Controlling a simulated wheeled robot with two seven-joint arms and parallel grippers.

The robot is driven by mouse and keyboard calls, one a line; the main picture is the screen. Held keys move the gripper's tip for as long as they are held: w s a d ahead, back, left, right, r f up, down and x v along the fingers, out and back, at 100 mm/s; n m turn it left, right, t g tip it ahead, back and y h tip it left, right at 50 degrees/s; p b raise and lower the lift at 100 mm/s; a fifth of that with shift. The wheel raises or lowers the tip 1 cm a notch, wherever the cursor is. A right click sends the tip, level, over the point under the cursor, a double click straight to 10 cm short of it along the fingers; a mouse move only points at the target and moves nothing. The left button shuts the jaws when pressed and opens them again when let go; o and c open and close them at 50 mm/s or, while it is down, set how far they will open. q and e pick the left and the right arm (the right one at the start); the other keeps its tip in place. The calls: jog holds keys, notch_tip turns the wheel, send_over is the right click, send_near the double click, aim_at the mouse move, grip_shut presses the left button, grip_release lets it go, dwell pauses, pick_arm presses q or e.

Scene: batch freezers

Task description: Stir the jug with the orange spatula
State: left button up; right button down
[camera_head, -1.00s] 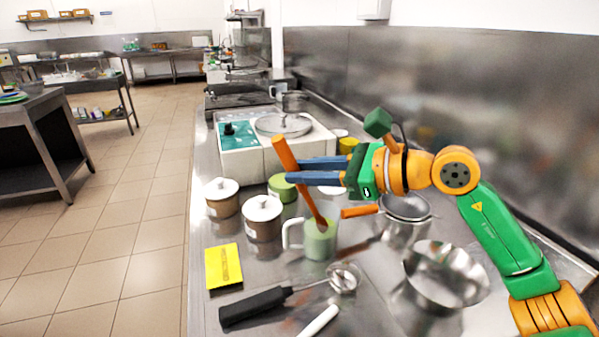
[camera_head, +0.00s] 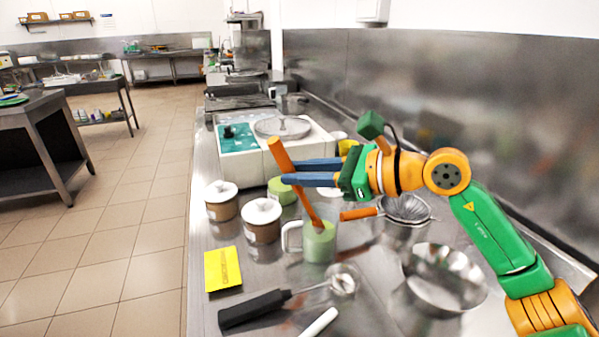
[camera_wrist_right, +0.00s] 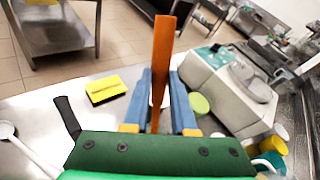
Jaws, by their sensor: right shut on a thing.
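The orange spatula (camera_head: 281,157) is tilted, its top leaning left and its lower end inside the clear jug (camera_head: 320,243). The jug stands on the steel counter, holds green contents and has its handle on the left. My right gripper (camera_head: 290,173) is shut on the spatula's handle, above and a little left of the jug. The right wrist view shows the spatula (camera_wrist_right: 162,60) rising between the blue fingers (camera_wrist_right: 160,95). The spatula's tip is hidden in the green contents. My left gripper is not in view.
Two lidded jars (camera_head: 262,220) stand left of the jug, and a green-topped tub (camera_head: 281,190) behind it. A sieve (camera_head: 405,209) and a steel bowl (camera_head: 444,280) stand to the right. A white machine (camera_head: 250,165) stands behind.

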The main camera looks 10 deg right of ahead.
jog(key=a+r+p, duration=0.1)
jog(key=r, duration=0.1)
jog(key=a+r+p, duration=0.1)
jog(key=r+p, duration=0.1)
jog(key=a+r+p, duration=0.1)
jog(key=r+p, duration=0.1)
jog(key=shift+s+r, duration=0.3)
jog(key=shift+r, duration=0.1)
jog(key=shift+d, duration=0.1)
dwell(0.6)
notch_tip(320, 180, up, 5)
jog(key=p, duration=0.5)
send_over(276, 136)
jog(key=shift+s+d, duration=0.4)
jog(key=shift+d, duration=0.05)
